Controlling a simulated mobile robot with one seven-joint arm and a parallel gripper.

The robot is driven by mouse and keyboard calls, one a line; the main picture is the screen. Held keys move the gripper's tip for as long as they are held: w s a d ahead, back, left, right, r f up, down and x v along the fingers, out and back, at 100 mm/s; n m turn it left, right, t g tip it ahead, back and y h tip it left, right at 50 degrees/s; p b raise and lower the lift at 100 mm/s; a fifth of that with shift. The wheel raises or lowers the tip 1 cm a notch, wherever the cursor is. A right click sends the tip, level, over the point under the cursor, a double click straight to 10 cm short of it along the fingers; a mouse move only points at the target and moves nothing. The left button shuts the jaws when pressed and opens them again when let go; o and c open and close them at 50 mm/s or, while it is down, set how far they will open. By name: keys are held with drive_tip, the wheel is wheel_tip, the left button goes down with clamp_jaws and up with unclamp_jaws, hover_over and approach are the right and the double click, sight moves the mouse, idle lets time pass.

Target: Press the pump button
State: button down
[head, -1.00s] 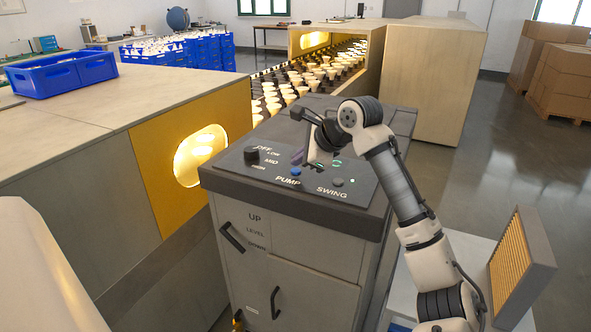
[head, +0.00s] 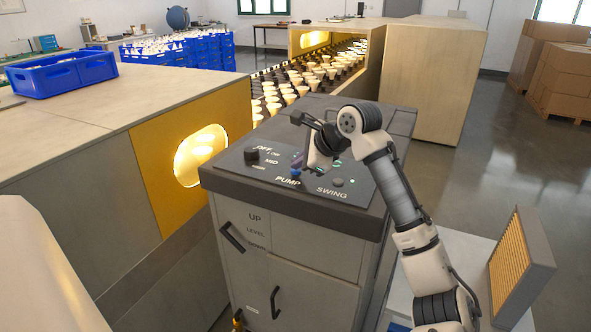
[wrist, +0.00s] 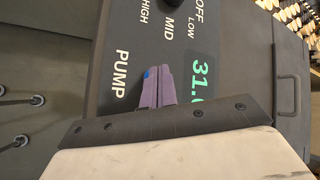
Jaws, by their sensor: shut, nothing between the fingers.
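The blue pump button (head: 296,172) sits on the dark control panel (head: 330,193), just above the PUMP label. In the wrist view a small part of the blue pump button (wrist: 147,74) shows beside the fingertips, the rest hidden behind them. My gripper (head: 298,162) is shut and empty, its purple-grey fingers pointing down at the panel by the button. The fingers also show in the wrist view (wrist: 158,80). I cannot tell whether the fingertips touch the button.
A black knob (head: 251,155) for OFF, LOW, MID and HIGH is left of the button. A grey button (head: 338,182) above SWING is to the right. A green display (wrist: 204,75) is beside my fingers.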

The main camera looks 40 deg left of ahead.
sight(300, 172)
idle(0.4)
drive_tip(key=shift+r+p, duration=0.45)
drive_tip(key=shift+p, duration=0.45)
drive_tip(key=shift+r, duration=0.1)
wheel_tip(300, 172, up, 2)
drive_tip(key=shift+p, duration=1.25)
drive_tip(key=shift+r, duration=1.9)
